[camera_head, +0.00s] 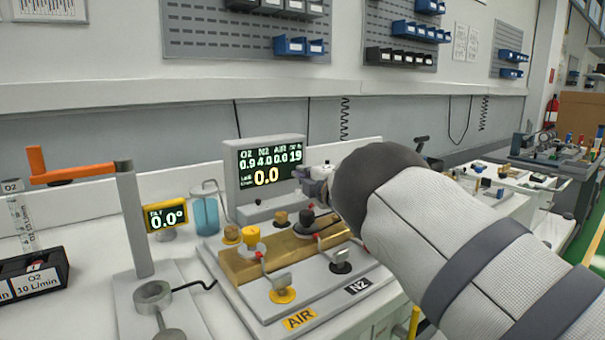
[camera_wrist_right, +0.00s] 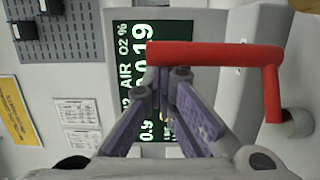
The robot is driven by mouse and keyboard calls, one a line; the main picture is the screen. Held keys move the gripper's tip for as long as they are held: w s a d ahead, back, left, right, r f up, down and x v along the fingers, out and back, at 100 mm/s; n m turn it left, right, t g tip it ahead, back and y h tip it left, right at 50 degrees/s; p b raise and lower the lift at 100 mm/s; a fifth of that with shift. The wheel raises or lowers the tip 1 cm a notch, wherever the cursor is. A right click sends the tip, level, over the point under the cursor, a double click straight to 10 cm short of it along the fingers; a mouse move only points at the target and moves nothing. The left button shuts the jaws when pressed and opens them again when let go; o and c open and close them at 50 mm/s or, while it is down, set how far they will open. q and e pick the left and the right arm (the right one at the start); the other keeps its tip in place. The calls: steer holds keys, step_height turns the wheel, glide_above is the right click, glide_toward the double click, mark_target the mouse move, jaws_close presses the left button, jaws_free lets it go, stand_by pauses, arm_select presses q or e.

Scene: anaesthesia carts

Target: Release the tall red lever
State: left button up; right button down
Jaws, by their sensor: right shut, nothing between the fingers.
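A red L-shaped lever (camera_wrist_right: 215,54) fills the upper right of the right wrist view, with its foot at a grey hub (camera_wrist_right: 296,122). In the head view I cannot make it out; my right arm covers much of that side. My right gripper (camera_wrist_right: 163,78) is shut and empty, its fingertips close to the free end of the red bar. I cannot tell if they touch. In the head view the gripper (camera_head: 316,180) shows only in part, in front of the display (camera_head: 265,172). My left gripper is not in view.
An orange crank (camera_head: 72,173) on a tall grey post stands at the left. A brass block (camera_head: 262,268) with knobs and small red-tipped levers sits on the panel below my right arm. A blue cup (camera_head: 206,216) and a yellow meter (camera_head: 166,217) stand behind it.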

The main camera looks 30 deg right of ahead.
steer(key=shift+d, duration=0.2)
steer(key=shift+s, duration=0.35)
steer(key=s, duration=1.1)
steer(key=shift+s+a, duration=0.25)
steer(key=shift+a, duration=0.05)
